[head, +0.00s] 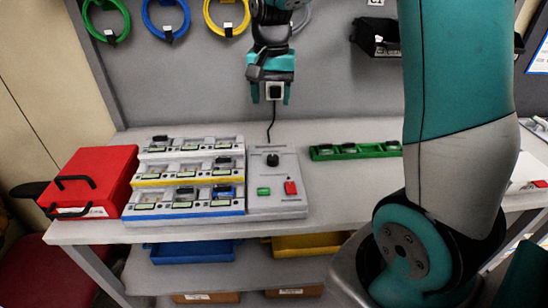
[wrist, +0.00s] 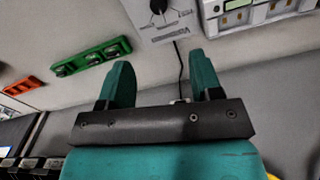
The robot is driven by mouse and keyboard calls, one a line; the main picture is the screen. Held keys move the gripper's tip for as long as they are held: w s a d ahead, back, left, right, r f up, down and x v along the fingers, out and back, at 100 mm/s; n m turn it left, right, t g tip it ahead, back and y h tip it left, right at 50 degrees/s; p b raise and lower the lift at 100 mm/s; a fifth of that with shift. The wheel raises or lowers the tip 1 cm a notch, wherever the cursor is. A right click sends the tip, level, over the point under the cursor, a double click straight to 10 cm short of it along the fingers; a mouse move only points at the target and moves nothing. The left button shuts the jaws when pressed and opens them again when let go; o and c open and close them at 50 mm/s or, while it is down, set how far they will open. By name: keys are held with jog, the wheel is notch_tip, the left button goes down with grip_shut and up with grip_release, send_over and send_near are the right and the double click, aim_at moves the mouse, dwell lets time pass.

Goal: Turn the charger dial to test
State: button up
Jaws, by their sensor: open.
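The charger (head: 277,205) is a pale grey sloped box on the bench, right of the stepped battery rack. Its black dial (head: 272,160) is near the top of its face, with a green display (head: 264,191) and a red switch (head: 291,187) below. In the head view the pointer and markings are too small to read. In the wrist view the dial (wrist: 158,6) is at the top edge, partly cut off, with a printed scale around it. My gripper (head: 271,97) is open and empty, above and apart from the dial. Its fingers (wrist: 160,68) also show in the wrist view.
The battery rack (head: 190,188) adjoins the charger on the left, beside a red toolbox (head: 93,182). A green tray (head: 345,151) lies to the right. A black cord (head: 271,129) runs from the charger up the back panel to an outlet behind my gripper.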

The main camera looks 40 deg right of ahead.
aim_at(273, 157)
jog(key=f+p, duration=0.2)
jog(key=f, duration=1.5)
jog(key=shift+d+f, duration=0.2)
jog(key=c, duration=0.9)
